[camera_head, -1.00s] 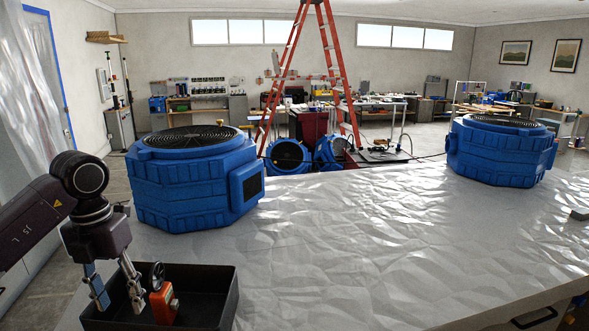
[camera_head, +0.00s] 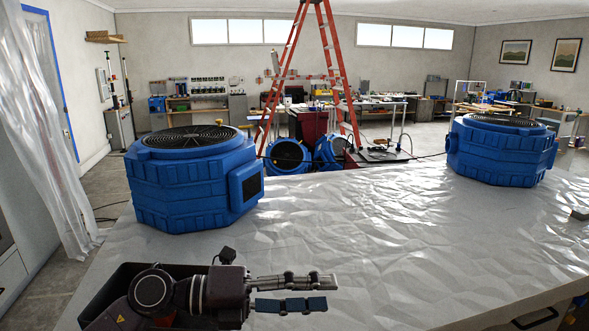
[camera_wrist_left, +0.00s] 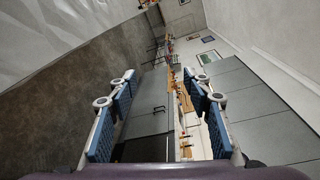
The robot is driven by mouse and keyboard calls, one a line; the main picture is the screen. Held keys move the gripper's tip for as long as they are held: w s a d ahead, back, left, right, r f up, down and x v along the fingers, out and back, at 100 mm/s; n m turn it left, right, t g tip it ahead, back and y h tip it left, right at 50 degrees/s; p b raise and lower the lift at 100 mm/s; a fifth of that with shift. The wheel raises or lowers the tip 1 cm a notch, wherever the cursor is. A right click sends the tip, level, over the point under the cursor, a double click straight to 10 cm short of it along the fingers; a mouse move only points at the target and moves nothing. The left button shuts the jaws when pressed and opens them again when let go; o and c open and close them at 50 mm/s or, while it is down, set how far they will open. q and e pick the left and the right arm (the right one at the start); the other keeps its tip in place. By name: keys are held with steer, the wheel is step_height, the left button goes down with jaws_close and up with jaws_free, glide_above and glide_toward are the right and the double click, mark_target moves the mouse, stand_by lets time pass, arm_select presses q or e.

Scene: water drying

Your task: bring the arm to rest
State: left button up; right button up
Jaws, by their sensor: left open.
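My left gripper (camera_head: 329,292) lies low over the near part of the covered table, its fingers pointing right in the head view. The fingers are apart with nothing between them. In the left wrist view the open left gripper (camera_wrist_left: 160,77) shows two blue-padded fingers with an empty gap. My left arm covers much of the black tray (camera_head: 117,286) at the lower left. The orange item in the tray is mostly hidden behind the arm. My right gripper is not in view.
A blue air mover (camera_head: 185,180) stands on the table behind my left gripper. Another blue air mover (camera_head: 497,152) stands at the far right. The crinkled plastic cover (camera_head: 400,240) is bare across the middle. An orange ladder (camera_head: 340,80) stands beyond the table.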

arm_select(q)
steer(key=w+a+r+n+t+h, duration=0.25)
steer(key=r+n+t, duration=0.45)
steer(key=n+t, duration=0.35)
steer(key=w+a+f+n+t+y, duration=0.35)
steer(key=a+n+t+y, duration=0.4)
steer(key=n, duration=0.35)
steer(key=s+a+f+n+g+y, duration=0.25)
steer(key=a+f+n+y, duration=0.35)
steer(key=f, duration=0.4)
steer(key=s+a+f+n+g+y, duration=0.25)
steer(key=a+f+n+y, duration=0.4)
steer(key=f, duration=0.35)
steer(key=s+a+f+n+g+h, duration=0.1)
steer(key=s+f+g, duration=0.5)
steer(key=s+f, duration=0.5)
steer(key=s+f+n+g, duration=0.1)
steer(key=s+f+g, duration=0.55)
steer(key=s, duration=0.75)
step_height(320, 180, down, 27)
steer(key=s+b, duration=0.1)
steer(key=s, duration=0.1)
steer(key=s+a+f+g, duration=0.1)
steer(key=s+f, duration=0.7)
steer(key=s+a+f+g, duration=0.1)
steer(key=s+a+f, duration=0.1)
steer(key=s+f, duration=0.7)
steer(key=shift+a+b, duration=0.25)
steer(key=shift+b, duration=0.2)
steer(key=shift+f, duration=0.1)
